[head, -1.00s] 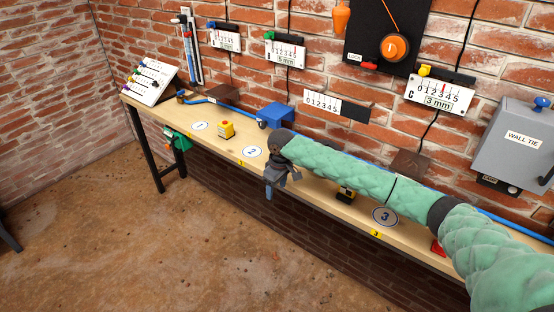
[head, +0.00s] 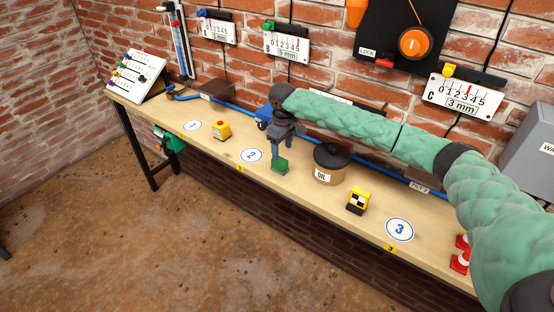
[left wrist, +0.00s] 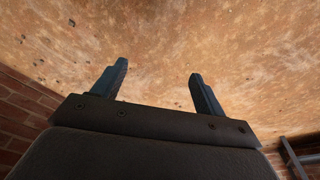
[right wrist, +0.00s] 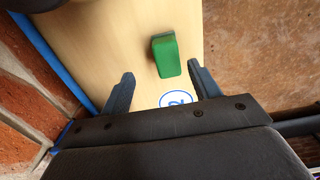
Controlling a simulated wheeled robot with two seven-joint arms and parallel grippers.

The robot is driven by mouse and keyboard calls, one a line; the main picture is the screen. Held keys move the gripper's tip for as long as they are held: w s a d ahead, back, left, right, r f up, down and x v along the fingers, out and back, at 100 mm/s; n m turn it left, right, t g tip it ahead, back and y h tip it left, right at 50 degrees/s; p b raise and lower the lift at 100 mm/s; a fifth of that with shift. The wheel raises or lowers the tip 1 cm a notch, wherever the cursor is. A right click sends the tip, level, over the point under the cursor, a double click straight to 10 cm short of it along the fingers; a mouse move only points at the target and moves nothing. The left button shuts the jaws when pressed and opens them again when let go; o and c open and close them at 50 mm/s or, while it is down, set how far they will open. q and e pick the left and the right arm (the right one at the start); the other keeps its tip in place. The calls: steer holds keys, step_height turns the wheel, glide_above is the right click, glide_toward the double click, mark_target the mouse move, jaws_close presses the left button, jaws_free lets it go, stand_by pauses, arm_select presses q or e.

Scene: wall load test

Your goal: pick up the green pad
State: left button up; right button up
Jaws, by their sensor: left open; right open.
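The green pad (head: 280,165) is a small block on the wooden bench, just right of the disc marked 2 (head: 252,155). In the right wrist view the green pad (right wrist: 166,55) lies ahead of the fingertips, between their lines. My right gripper (head: 283,143) hangs over the bench, very close to the pad and partly in front of it. It is open and empty, as the right wrist view shows its spread fingers (right wrist: 159,80). My left gripper (left wrist: 158,70) is open and empty over the dirt floor, and is not in the head view.
An oil pot (head: 331,163) stands right of the pad, with a yellow-and-black block (head: 358,201) beyond it. A blue object (head: 265,115) sits behind the gripper. The brick wall backs the bench.

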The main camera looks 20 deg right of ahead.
mark_target(280, 160)
steer(key=shift+s+f+p, duration=0.25)
steer(key=shift+f+p, duration=0.05)
steer(key=shift+f, duration=0.3)
steer(key=shift+a+f, duration=0.1)
steer(key=shift+f, duration=0.3)
steer(key=f+p, duration=0.1)
steer(key=f, duration=0.1)
steer(key=f+p, duration=0.1)
steer(key=shift+s+a+f+p, duration=0.2)
steer(key=shift+a+f+p, duration=0.1)
steer(key=shift+p, duration=0.05)
arm_select(q)
steer(key=s+a+f, duration=0.3)
steer(key=s+f, duration=0.2)
steer(key=f, duration=0.3)
steer(key=shift+s, duration=0.4)
arm_select(e)
steer(key=shift+f, duration=0.7)
steer(key=c, duration=1.2)
arm_select(q)
steer(key=shift+r, duration=0.1)
arm_select(e)
steer(key=shift+r, duration=0.15)
